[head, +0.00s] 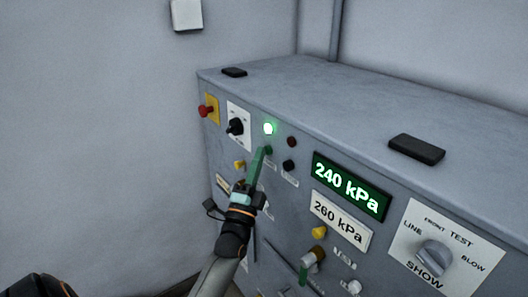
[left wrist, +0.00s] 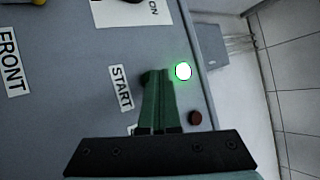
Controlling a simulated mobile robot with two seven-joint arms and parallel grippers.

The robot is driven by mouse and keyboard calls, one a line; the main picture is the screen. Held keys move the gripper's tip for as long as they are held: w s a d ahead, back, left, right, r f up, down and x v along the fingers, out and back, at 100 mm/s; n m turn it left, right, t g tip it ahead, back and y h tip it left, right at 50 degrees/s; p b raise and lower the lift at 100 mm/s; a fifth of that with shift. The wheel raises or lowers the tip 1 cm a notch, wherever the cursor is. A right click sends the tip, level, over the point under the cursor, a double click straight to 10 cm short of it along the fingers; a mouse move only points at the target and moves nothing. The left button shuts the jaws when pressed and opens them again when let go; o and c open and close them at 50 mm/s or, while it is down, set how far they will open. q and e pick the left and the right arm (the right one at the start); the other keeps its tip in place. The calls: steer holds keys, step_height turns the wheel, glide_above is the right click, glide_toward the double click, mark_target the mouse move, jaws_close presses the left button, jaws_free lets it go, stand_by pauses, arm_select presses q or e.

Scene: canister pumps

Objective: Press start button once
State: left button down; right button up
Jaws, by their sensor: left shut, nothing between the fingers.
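The start button (head: 268,150) is a small dark green knob on the grey cabinet's front, just below a lit green lamp (head: 268,128). In the left wrist view, the button (left wrist: 147,77) shows beside the START label (left wrist: 120,87), partly hidden by the fingers. My left gripper (head: 263,152) is shut and empty. Its green fingertips (left wrist: 160,73) are at the button, overlapping its edge in both views; I cannot tell whether they touch it or press it in. The lamp also glows in the left wrist view (left wrist: 183,71). My right gripper is not in view.
Near the fingers are a dark red button (head: 292,141), a black knob (head: 289,165), a black rotary switch (head: 236,126) and a red emergency knob (head: 206,111). A green display (head: 350,186) reads 240 kPa, above a 260 kPa plate (head: 341,221). A selector dial (head: 435,258) is at right.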

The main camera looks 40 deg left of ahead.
arm_select(q)
steer(key=shift+s, duration=0.1)
steer(key=shift+s+a+p, duration=0.2)
steer(key=shift+s+p, duration=0.2)
steer(key=shift+s, duration=0.4)
steer(key=s+p, duration=0.1)
steer(key=s, duration=0.1)
steer(key=s+a, duration=0.1)
steer(key=s, duration=0.1)
steer(key=shift+s+a+p, duration=0.2)
steer(key=shift+s+p, duration=0.2)
stand_by(0.5)
